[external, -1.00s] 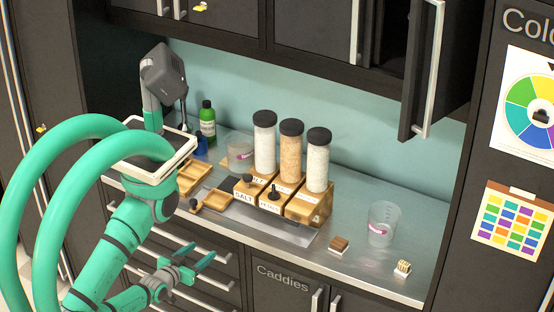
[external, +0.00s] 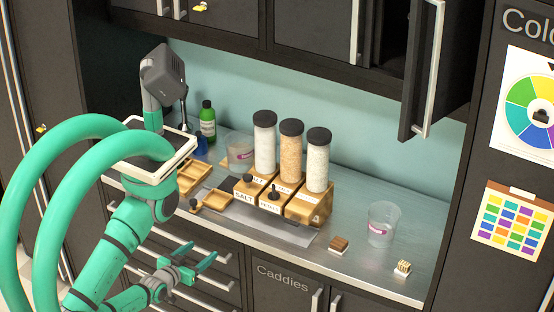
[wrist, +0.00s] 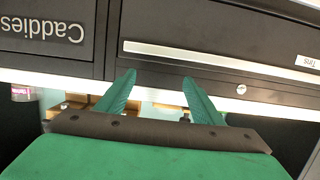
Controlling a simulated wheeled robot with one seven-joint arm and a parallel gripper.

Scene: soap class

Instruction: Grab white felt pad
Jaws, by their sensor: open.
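My gripper (external: 204,253) is open and empty, held in front of the drawers below the counter's front edge. Its two green fingers (wrist: 159,78) point away from the wrist camera, apart, with nothing between them. I cannot clearly pick out a white felt pad. Two small blocks with pale undersides sit on the right part of the counter: a brown-topped one (external: 339,245) and a cream, ridged one (external: 403,267). They are too small to tell whether either is the pad. Both are well to the right of my gripper.
The counter (external: 290,262) holds three tall jars (external: 291,148) on wooden stands, a clear beaker (external: 383,224), a green bottle (external: 207,122) and wooden trays (external: 218,199). Dark drawers (wrist: 220,40) lie close ahead of the fingers. An upper cabinet door (external: 425,75) hangs open.

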